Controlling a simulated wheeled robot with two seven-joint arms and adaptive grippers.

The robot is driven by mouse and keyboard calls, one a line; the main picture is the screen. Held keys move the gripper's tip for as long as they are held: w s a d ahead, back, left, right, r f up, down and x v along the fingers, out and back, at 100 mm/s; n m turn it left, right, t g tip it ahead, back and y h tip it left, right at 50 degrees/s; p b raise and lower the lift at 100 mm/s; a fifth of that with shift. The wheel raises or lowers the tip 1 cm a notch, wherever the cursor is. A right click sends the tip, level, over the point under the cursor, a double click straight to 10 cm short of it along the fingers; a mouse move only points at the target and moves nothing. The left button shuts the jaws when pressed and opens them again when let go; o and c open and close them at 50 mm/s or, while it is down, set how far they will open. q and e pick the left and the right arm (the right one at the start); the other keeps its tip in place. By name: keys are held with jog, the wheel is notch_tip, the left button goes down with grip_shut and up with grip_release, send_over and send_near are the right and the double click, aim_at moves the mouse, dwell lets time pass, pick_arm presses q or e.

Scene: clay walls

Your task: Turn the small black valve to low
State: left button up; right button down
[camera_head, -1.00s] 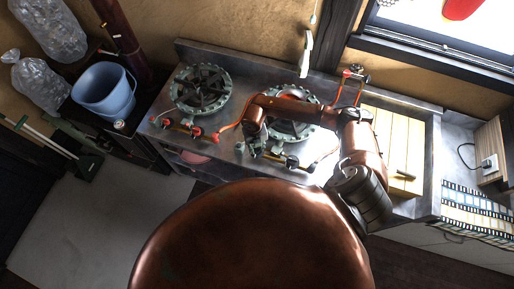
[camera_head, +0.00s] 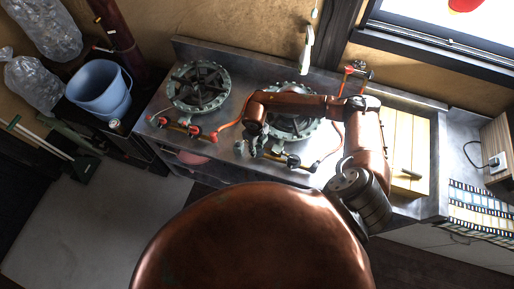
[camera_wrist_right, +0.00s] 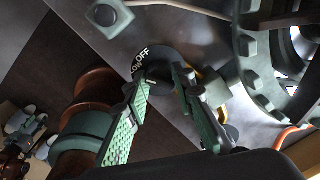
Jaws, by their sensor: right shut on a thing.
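The small black valve (camera_wrist_right: 146,60) shows in the right wrist view as a round black dial with white "OFF" and "LOW" lettering. My right gripper (camera_wrist_right: 160,98) has its two green-padded fingers on either side of the valve's handle and is shut on it. The fingers hide much of the handle, so its exact setting is unclear. In the head view my right gripper (camera_head: 251,148) is at the front of the right burner (camera_head: 290,125), below the bent copper-coloured arm. The valve is too small and covered to make out there. My left gripper is not in view.
The left burner (camera_head: 199,86) has red valves (camera_head: 194,131) at its front. An orange hose (camera_head: 231,124) runs close to my right gripper. A blue bucket (camera_head: 101,91) stands at the left. A yellow wooden board (camera_head: 407,140) lies at the right.

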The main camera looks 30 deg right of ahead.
jog(key=shift+a+r+n, duration=0.1)
jog(key=shift+r+n, duration=0.05)
jog(key=shift+n, duration=0.15)
jog(key=c, duration=1.8)
grip_release()
jog(key=shift+o, duration=0.7)
notch_tip(320, 180, up, 12)
jog(key=shift+a, duration=0.25)
jog(key=shift+s, duration=0.1)
